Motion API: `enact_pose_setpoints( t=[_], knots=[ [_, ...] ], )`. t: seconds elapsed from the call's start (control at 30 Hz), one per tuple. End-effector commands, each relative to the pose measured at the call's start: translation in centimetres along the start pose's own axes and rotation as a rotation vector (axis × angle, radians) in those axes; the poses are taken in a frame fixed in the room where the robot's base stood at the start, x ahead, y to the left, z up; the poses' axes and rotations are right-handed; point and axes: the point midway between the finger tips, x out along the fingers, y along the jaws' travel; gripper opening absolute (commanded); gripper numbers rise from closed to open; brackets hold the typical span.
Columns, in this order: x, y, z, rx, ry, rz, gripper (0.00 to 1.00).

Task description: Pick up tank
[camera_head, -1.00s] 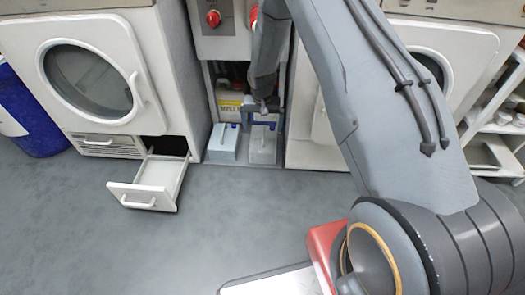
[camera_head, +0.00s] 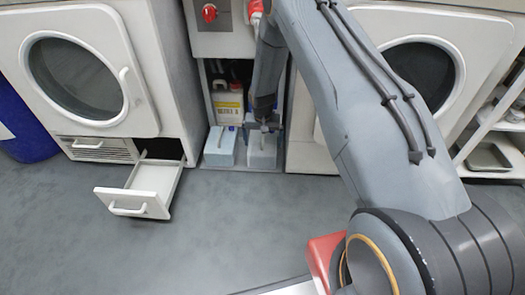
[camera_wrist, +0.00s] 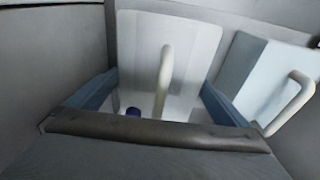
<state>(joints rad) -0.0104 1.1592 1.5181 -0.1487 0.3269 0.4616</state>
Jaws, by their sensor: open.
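Two tanks with loop handles stand side by side on a low base in the recess between the machines. The right one is a pale grey-white tank (camera_head: 262,157); the left one is a light blue tank (camera_head: 219,149). My gripper (camera_head: 264,130) is open just above the pale tank. In the wrist view, the pale tank (camera_wrist: 190,45) lies ahead, with its upright handle (camera_wrist: 164,75) between my two blue fingers (camera_wrist: 160,100). No contact with the handle is visible. The blue tank (camera_wrist: 270,75) shows at the right there. The arm partly hides the recess.
A yellow-labelled container (camera_head: 228,106) stands behind the tanks. A left machine (camera_head: 150,45) has an open drawer (camera_head: 143,190) jutting out over the floor. A right machine (camera_head: 455,35) and shelves (camera_head: 490,130) flank the recess. The floor (camera_head: 220,235) in front is clear.

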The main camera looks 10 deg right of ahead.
Motion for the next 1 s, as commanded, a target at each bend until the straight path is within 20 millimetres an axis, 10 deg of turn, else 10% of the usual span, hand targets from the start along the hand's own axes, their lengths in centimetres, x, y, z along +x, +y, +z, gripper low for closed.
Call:
enact_pose_setpoints(
  t=[0.27,0.5,1.0],
  knots=[
    [0.5,0.0,-0.1,0.000,0.002,0.000,1.00],
    [0.5,0.0,-0.1,0.001,0.001,0.000,0.64],
    [-1.7,0.0,-0.4,0.001,0.004,-0.001,0.64]
  ],
)
